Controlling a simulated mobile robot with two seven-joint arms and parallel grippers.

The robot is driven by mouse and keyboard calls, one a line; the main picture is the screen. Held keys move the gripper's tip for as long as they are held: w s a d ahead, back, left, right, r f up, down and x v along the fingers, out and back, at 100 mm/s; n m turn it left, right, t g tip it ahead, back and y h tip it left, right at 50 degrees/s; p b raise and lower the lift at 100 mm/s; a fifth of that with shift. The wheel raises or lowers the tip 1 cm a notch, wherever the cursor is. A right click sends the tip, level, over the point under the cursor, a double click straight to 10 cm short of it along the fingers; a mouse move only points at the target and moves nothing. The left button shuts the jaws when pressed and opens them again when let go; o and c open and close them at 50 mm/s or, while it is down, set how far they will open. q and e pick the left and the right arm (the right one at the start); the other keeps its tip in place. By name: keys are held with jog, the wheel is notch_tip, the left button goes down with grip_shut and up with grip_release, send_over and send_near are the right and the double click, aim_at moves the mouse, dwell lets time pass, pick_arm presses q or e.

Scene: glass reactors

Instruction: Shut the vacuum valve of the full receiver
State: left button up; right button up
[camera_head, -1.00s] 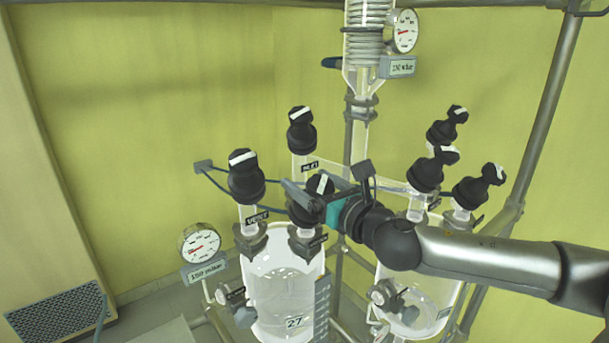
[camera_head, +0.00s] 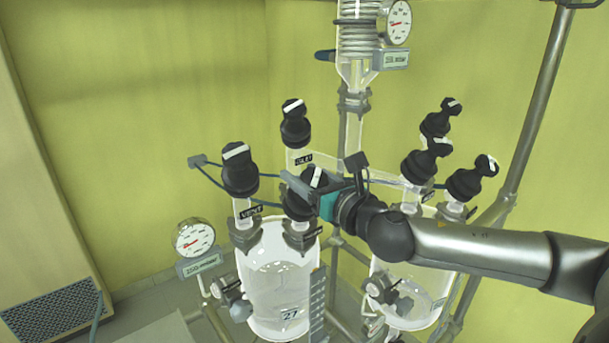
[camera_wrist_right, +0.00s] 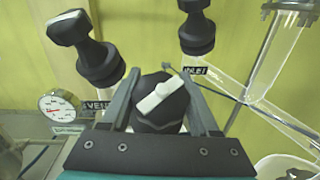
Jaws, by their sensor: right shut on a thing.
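The left glass receiver (camera_head: 262,275), numbered 27, holds clear liquid; the right receiver (camera_head: 425,275) shows a shallower pool. Three black valve knobs with white bars stand over the left receiver: the vent knob (camera_head: 239,168), the inlet knob (camera_head: 295,124) and a front knob (camera_head: 314,177), whose own label I cannot read. My right gripper (camera_wrist_right: 162,84) is shut on this front knob, one finger on each side. The knob also shows in the wrist view (camera_wrist_right: 160,102), its white bar slanting up to the right. My left gripper is not in view.
Three more black knobs (camera_head: 427,160) stand over the right receiver, close to my right arm. A pressure gauge (camera_head: 194,238) is at the left and another (camera_head: 397,22) at the top by the coil condenser (camera_head: 356,40). Metal frame posts (camera_head: 540,110) stand at the right.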

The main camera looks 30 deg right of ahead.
jog(key=shift+c, duration=0.7)
jog(key=shift+r+m+h, duration=0.1)
jog(key=shift+m+h, duration=0.2)
jog(key=shift+m, duration=0.1)
